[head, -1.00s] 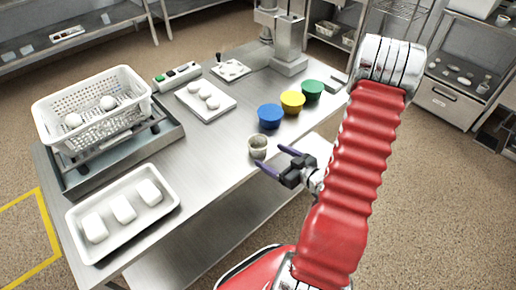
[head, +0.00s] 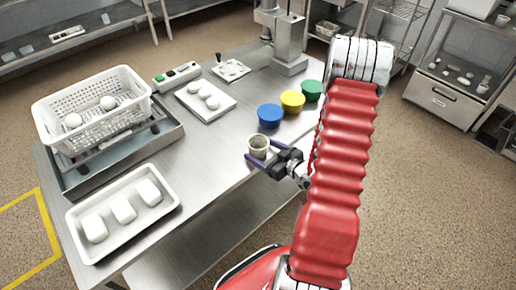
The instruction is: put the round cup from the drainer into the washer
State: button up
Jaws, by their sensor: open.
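A small round greyish-white cup (head: 259,146) stands upright near the front edge of the steel table. My gripper (head: 256,152) is open, with its purple fingers on either side of the cup. I cannot tell whether the fingers touch it. A white perforated basket (head: 62,107) sits on a grey metal stand (head: 170,143) at the left and holds white round items. I cannot tell which thing is the drainer or the washer.
Blue (head: 270,116), yellow (head: 292,100) and green (head: 312,90) bowls stand behind the cup. A white tray with blocks (head: 82,245) lies at the front left. A small white tray (head: 222,112) and a switch box (head: 177,77) lie farther back. The table middle (head: 205,150) is clear.

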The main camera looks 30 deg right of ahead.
jog(key=shift+x, duration=1.25)
jog(key=shift+c, duration=0.4)
jog(key=c, duration=1.1)
jog(key=shift+r, duration=0.1)
notch_tip(320, 180, up, 10)
